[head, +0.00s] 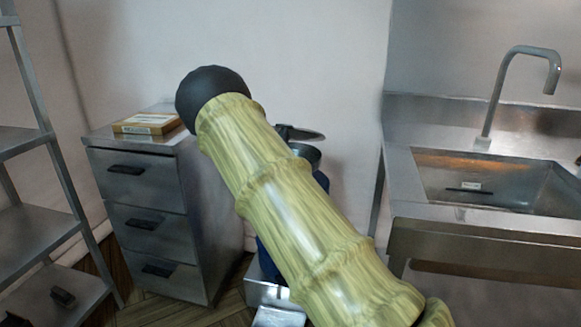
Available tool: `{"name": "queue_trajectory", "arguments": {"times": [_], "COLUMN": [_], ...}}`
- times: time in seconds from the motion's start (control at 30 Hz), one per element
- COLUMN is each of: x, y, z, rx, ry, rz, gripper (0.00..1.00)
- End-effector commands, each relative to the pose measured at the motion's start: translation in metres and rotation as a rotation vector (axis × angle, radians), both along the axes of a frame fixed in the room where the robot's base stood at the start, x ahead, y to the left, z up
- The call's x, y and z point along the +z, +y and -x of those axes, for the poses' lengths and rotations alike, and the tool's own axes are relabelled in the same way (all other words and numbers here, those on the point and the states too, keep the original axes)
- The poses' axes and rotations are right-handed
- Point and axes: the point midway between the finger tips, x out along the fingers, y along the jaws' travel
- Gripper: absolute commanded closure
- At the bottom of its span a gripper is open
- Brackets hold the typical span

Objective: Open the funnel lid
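The funnel (308,154) is partly visible behind my arm in the head view, near the middle, between the drawer cabinet and the sink. Its grey rim shows at the top, with a dark, flat lid-like piece (302,134) above it. I cannot tell whether this lid rests on the rim or stands apart from it. Part of a blue body (268,262) shows below. My arm hides most of the funnel and its stand. My gripper is not in view.
A metal drawer cabinet (150,227) stands at left with a flat box (146,123) on top. A metal shelf rack (40,235) is at far left. A sink (490,182) with a tall faucet (497,100) is at right. Some wooden floor (215,311) shows in front of the cabinet.

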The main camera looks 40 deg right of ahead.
Motion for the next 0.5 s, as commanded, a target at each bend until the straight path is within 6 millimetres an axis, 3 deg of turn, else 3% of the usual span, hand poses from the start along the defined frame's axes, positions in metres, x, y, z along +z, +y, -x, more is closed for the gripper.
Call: {"name": "queue_trajectory", "arguments": {"times": [0.2, 0.5], "x": [0.019, 0.020], "y": [-0.006, -0.006], "z": [-0.005, -0.006], "rx": [-0.002, 0.000], "ry": [-0.001, 0.000], "rz": [0.000, 0.000], "gripper": [1.00, 1.00]}}
